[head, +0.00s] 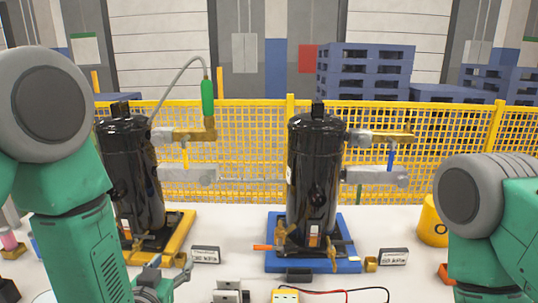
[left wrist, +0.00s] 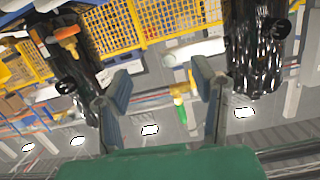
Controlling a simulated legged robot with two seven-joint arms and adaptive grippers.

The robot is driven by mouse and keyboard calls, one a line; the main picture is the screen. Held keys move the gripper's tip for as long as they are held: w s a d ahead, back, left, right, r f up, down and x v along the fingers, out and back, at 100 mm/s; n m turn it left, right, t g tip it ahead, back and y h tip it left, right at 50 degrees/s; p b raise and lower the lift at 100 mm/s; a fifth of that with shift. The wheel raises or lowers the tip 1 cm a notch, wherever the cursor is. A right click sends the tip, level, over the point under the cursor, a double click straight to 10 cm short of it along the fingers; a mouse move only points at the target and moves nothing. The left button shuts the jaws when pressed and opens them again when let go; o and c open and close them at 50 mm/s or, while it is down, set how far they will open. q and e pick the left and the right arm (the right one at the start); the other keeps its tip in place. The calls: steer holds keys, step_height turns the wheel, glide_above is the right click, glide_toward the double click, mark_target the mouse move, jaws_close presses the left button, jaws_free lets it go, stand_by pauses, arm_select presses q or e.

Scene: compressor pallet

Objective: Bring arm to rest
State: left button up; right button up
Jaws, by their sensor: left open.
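My left arm comes in from the left, and its gripper (head: 165,278) is low in the head view, in front of the yellow base. In the left wrist view the two fingers of this gripper (left wrist: 162,92) stand apart with nothing between them. Two black compressors stand upright: the left one (head: 130,185) on a yellow base (head: 178,225), the right one (head: 314,180) on a blue base (head: 345,250). A green-handled hose (head: 207,97) reaches the left compressor's fittings. My right arm shows at the right edge; its gripper is out of view.
A yellow container (head: 432,222) stands beside my right arm. Small label plates (head: 206,255) and a white-and-yellow device (head: 285,296) with red and black leads lie near the front. A yellow mesh fence (head: 250,130) stands behind, with blue pallets (head: 362,72) beyond it.

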arm_select(q)
steer(key=s+a+f+g, duration=0.4)
steer(key=s+f+g, duration=0.4)
steer(key=s+f, duration=0.75)
steer(key=s+a+f+g, duration=0.1)
steer(key=s+f+g, duration=0.2)
steer(key=s, duration=0.6)
steer(key=s+a+f+g, duration=0.2)
steer(key=s+f+g, duration=0.2)
steer(key=s, duration=0.5)
steer(key=shift+a+n+y, duration=0.2)
steer(key=shift+n+y, duration=0.1)
steer(key=shift+n, duration=0.1)
steer(key=shift+w, duration=0.15)
